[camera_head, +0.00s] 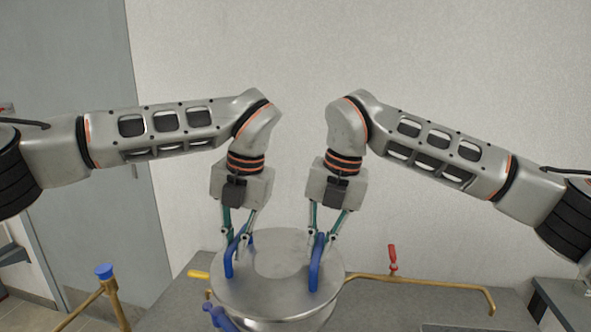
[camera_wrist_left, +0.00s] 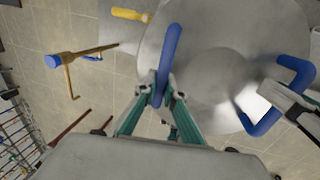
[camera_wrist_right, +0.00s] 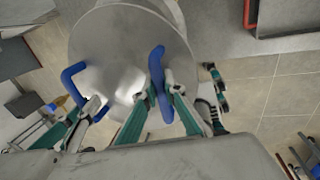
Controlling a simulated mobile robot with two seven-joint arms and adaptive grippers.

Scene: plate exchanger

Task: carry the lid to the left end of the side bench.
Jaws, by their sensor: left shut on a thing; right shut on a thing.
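The lid (camera_head: 277,262) is a round, shiny metal disc with two upright blue handles, at the bottom middle of the head view. It also shows in the left wrist view (camera_wrist_left: 205,75) and the right wrist view (camera_wrist_right: 120,45). My left gripper (camera_head: 238,238) is shut on the left blue handle (camera_head: 229,262). My right gripper (camera_head: 325,238) is shut on the right blue handle (camera_head: 315,272). The lid looks about level. A metal rim shows below its front edge; I cannot tell whether the lid touches it. The side bench's left end is not identifiable.
A brass pipe with a red valve handle (camera_head: 392,258) runs right of the lid over a grey surface (camera_head: 385,305). A blue-capped brass pipe (camera_head: 106,278) stands at the left. A yellow handle (camera_head: 198,274) is close to the lid. A dark, red-edged tray (camera_head: 560,308) is at the right.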

